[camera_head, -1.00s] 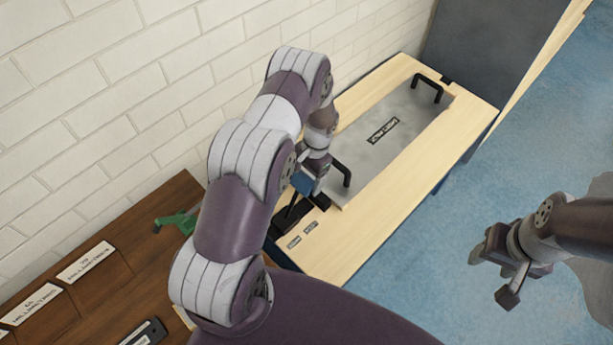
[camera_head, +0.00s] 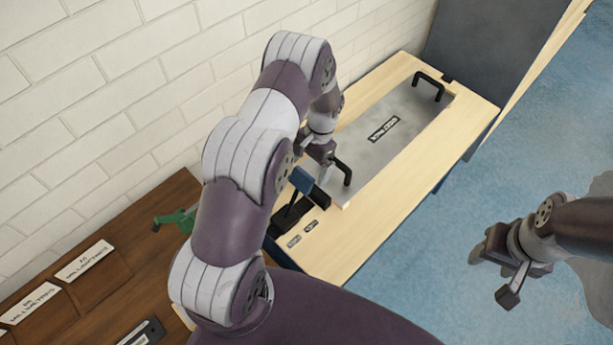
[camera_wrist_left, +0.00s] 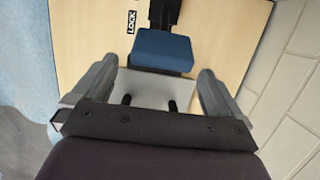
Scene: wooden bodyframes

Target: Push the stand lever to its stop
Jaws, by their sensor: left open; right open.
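The stand lever has a blue handle (camera_head: 303,180) on a dark arm, tilted up from a black slot near the front of the light wooden stand (camera_head: 362,232). In the left wrist view the blue handle (camera_wrist_left: 162,50) lies ahead of and between my open fingers, which hold nothing. My left gripper (camera_head: 322,165) is just beyond the handle, over the near end of the grey plate; whether it touches the handle I cannot tell. My right gripper (camera_head: 497,272) is open and empty over the blue floor, away from the stand.
The grey plate (camera_head: 390,140) carries two black handles, the nearer one (camera_head: 343,172) close to my left gripper. A brown bench (camera_head: 105,262) with labels and a green tool (camera_head: 175,218) is at left. A brick wall runs behind. Blue floor (camera_head: 470,215) is free at right.

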